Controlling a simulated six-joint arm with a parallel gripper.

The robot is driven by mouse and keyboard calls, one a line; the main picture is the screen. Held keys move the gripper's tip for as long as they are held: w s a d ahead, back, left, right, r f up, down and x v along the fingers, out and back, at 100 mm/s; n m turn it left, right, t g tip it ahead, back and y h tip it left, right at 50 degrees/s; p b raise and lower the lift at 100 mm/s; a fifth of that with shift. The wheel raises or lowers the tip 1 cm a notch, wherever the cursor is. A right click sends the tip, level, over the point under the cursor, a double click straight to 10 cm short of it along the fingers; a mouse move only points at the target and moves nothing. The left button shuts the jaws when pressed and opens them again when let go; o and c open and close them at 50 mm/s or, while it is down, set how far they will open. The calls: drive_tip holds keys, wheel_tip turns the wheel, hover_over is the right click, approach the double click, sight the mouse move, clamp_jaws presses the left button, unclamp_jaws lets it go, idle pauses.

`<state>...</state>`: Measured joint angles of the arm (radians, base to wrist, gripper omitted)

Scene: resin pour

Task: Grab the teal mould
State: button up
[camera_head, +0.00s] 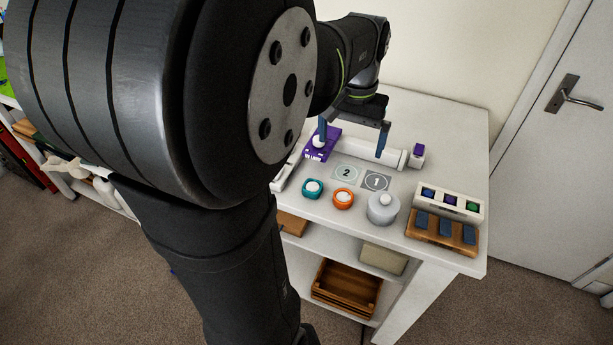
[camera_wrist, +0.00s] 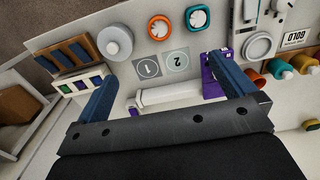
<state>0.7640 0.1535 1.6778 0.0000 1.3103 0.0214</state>
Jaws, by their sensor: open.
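The teal mould (camera_head: 313,189) is a small round teal piece with a white centre. It rests on the white tabletop near the front edge, left of an orange mould (camera_head: 343,199). In the wrist view the teal mould (camera_wrist: 197,18) is at the top, right of the orange one (camera_wrist: 159,28). My gripper (camera_head: 351,150) has two blue fingers spread wide with nothing held between them. It is above the back part of the table, farther back than the teal mould. The wrist view shows its fingers (camera_wrist: 165,72) apart, with the teal mould beyond them.
Numbered squares, 2 (camera_head: 346,173) and 1 (camera_head: 376,181), lie behind the moulds. A grey lidded pot (camera_head: 383,210) stands right of the orange mould. A white cylinder (camera_head: 386,157) lies at the back by a purple item (camera_head: 330,139). A white rack (camera_head: 470,215) and wooden tray (camera_head: 415,237) are at right.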

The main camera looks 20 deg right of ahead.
idle(0.4)
drive_tip(key=c, duration=0.7)
hover_over(312, 190)
drive_tip(key=f, duration=1.2)
drive_tip(key=shift+s+d, duration=0.15)
drive_tip(key=shift+d, duration=0.05)
drive_tip(key=shift+a+f, duration=0.15)
drive_tip(key=shift+f, duration=2.8)
